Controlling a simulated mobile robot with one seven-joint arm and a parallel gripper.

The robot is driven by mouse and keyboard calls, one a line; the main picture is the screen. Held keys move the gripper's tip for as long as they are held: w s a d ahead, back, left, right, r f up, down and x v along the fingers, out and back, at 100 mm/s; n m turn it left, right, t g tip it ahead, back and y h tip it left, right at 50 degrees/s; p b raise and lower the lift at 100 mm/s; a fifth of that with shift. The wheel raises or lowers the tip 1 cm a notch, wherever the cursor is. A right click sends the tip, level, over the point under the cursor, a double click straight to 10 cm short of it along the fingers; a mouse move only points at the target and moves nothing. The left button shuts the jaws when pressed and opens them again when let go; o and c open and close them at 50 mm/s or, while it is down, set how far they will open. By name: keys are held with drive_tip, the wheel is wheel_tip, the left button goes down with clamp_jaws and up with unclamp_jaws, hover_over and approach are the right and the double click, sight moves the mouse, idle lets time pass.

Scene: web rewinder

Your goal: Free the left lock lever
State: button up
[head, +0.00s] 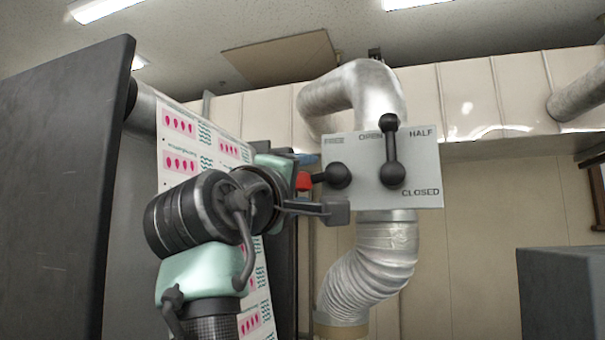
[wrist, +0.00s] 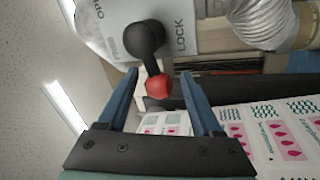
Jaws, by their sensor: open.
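The left lock lever (head: 338,176) is a black arm with a red knob (head: 303,181), on the left of a pale panel (head: 360,150). It points left in the head view, with FREE printed above its pivot. The wrist view shows the black lever (wrist: 147,40), its red knob (wrist: 158,87) and the word LOCK on the panel's other side. My gripper (head: 317,185) is open around the knob. In the wrist view the knob lies between the blue fingertips (wrist: 160,76), with a visible gap on each side. In the head view, a finger hides the panel's lower left.
A second black lever (head: 391,150) stands upright on the panel's right, by OPEN, HALF and CLOSED. A silver duct (head: 375,255) runs behind the panel. A printed web (head: 178,140) and a dark plate (head: 60,190) stand left. A grey box (head: 565,295) is at lower right.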

sight(326, 149)
clamp_jaws()
idle(0.3)
drive_tip(key=shift+r, duration=0.1)
drive_tip(key=m, duration=0.1)
drive_tip(key=r+m+h, duration=0.1)
drive_tip(key=m, duration=0.1)
drive_tip(key=m+g, duration=0.1)
drive_tip(key=shift+r+m+h, duration=0.25)
drive_tip(key=shift+m+h, duration=0.05)
drive_tip(key=m, duration=0.1)
drive_tip(key=r+m, duration=0.1)
drive_tip(key=m, duration=0.1)
drive_tip(key=m+g+h, duration=0.1)
drive_tip(key=shift+s+d+r, duration=0.15)
drive_tip(key=shift+r, duration=0.15)
drive_tip(key=m, duration=0.2)
drive_tip(key=r+m+g, duration=0.1)
drive_tip(key=shift+s+d+h, duration=0.1)
drive_tip(key=shift+d+h, duration=0.2)
drive_tip(key=shift+s+d+r+m+g, duration=0.1)
drive_tip(key=shift+d+r+m+g, duration=0.15)
drive_tip(key=shift+m, duration=0.6)
drive_tip(key=shift+s+d+r+m+g, duration=0.1)
drive_tip(key=shift+d+r+m+g, duration=0.1)
drive_tip(key=shift+m, duration=0.65)
